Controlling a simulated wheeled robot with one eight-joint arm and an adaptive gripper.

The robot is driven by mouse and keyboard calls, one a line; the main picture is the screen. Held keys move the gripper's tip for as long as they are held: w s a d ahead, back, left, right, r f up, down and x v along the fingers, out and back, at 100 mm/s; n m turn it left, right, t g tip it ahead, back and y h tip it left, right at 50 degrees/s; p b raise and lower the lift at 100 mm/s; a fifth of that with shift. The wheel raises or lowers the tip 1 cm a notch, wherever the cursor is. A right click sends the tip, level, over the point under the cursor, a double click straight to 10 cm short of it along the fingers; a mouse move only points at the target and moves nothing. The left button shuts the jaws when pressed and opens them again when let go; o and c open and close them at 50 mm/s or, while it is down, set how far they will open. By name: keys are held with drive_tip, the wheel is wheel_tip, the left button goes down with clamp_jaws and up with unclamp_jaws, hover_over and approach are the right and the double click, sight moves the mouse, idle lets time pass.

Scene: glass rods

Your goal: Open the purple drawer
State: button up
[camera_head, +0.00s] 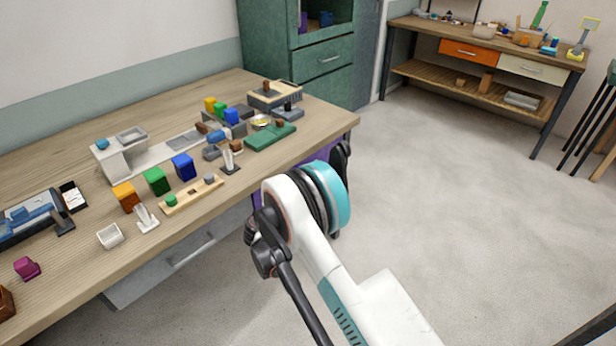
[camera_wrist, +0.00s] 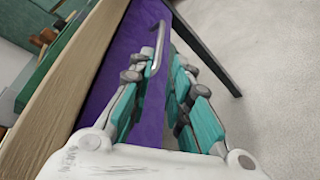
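The purple drawer (camera_wrist: 116,62) is under the wooden tabletop, and its front fills the middle of the wrist view. In the head view only slivers of the purple drawer (camera_head: 318,157) show around my arm. Its silver bar handle (camera_wrist: 159,42) stands out from the front. My gripper (camera_wrist: 162,52) is at the handle, with teal-padded fingers apart and the handle between the fingertips, nearer the left finger. Whether a finger touches it I cannot tell. In the head view my arm mostly hides the gripper and handle.
The wooden table (camera_head: 85,255) runs close above the drawer, with blocks and trays on it. A grey drawer (camera_head: 150,283) is to the left. A table leg (camera_wrist: 208,52) stands beyond the handle. Open floor (camera_head: 440,190) lies to the right.

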drive_tip(key=shift+b+x, duration=2.1)
drive_tip(key=shift+x, duration=4.7)
clamp_jaws()
